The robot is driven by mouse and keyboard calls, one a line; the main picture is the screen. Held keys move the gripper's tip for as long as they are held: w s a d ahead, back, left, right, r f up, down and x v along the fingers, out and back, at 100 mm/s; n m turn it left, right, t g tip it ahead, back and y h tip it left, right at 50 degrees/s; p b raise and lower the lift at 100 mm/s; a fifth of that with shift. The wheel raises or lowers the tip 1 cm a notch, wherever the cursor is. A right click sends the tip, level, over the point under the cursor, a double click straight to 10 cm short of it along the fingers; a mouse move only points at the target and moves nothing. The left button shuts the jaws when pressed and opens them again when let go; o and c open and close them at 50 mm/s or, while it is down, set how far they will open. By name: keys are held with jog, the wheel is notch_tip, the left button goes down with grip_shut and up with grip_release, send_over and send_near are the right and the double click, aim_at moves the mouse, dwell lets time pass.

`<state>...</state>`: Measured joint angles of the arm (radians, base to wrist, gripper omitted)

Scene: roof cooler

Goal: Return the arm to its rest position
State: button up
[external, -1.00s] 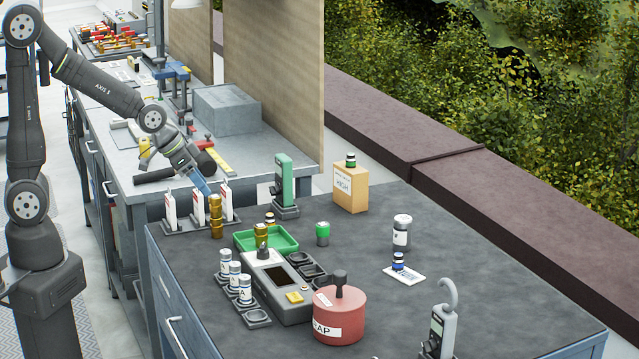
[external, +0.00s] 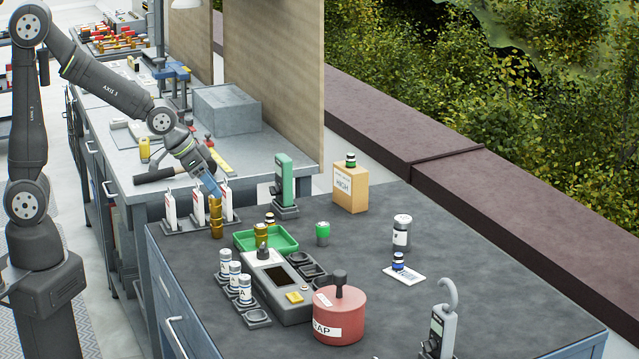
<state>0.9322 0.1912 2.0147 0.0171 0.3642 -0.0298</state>
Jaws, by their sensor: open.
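My gripper (external: 211,188) is at the end of my dark arm, which reaches in from the left. It points down and to the right over the back left corner of the dark bench. Its blue-grey fingertips are just above or beside a stack of brass-coloured cylinders (external: 216,216). I cannot tell whether they touch it. The gripper is open, and no held object shows in it.
White upright cards (external: 171,212) stand close around the gripper.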

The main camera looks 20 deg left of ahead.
jog(key=s+d+r, duration=0.2)
jog(key=s+r, duration=0.4)
jog(key=s, duration=0.3)
jog(key=w+d, duration=0.4)
jog(key=d, duration=0.5)
jog(key=w+d+r, duration=0.1)
jog(key=w+d, duration=0.4)
jog(key=d, duration=0.4)
jog(key=shift+w+r, duration=0.3)
